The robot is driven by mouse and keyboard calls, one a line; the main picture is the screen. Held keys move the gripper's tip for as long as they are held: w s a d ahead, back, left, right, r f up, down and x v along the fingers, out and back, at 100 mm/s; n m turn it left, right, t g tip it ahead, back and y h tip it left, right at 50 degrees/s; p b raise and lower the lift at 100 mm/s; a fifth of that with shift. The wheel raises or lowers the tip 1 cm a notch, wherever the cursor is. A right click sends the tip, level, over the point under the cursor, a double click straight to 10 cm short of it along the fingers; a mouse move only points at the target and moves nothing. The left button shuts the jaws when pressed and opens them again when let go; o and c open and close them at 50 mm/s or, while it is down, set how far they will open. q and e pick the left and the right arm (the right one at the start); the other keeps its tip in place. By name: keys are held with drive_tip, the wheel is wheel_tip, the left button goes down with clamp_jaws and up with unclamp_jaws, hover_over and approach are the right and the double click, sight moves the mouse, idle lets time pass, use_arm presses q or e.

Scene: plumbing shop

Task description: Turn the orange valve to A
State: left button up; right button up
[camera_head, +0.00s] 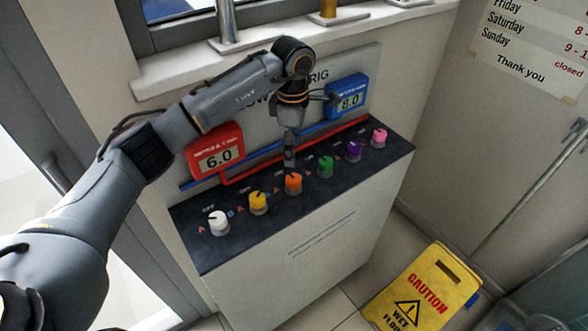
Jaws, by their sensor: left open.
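The orange valve (293,184) is a small round knob on a pale base, in the middle of a row of coloured knobs on the dark top of a cabinet. A dark pointer line shows on its top, but its exact direction is too small to read. A small red letter sits to its left; the gripper hides the marking behind it. My left gripper (289,160) points down just above and behind the orange valve. It is open and holds nothing; I cannot tell whether its fingertips touch the knob. My right gripper is not in view.
White (219,224) and yellow (257,203) knobs stand to the left; green (325,167), purple (354,152) and pink (379,139) to the right. Red (215,152) and blue (348,96) displays read 6.0 and 8.0. A yellow caution sign (424,290) stands on the floor.

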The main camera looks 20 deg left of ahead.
use_arm(q)
drive_tip(key=p, duration=0.1)
hover_over(293, 178)
wheel_tip(293, 178, down, 4)
drive_tip(key=shift+s+f, duration=0.1)
wheel_tip(293, 178, down, 5)
drive_tip(key=shift+f+p, duration=0.15)
drive_tip(key=shift+p, duration=0.65)
drive_tip(key=shift+f, duration=0.4)
drive_tip(key=c, duration=1.2)
drive_tip(key=shift+o, duration=0.2)
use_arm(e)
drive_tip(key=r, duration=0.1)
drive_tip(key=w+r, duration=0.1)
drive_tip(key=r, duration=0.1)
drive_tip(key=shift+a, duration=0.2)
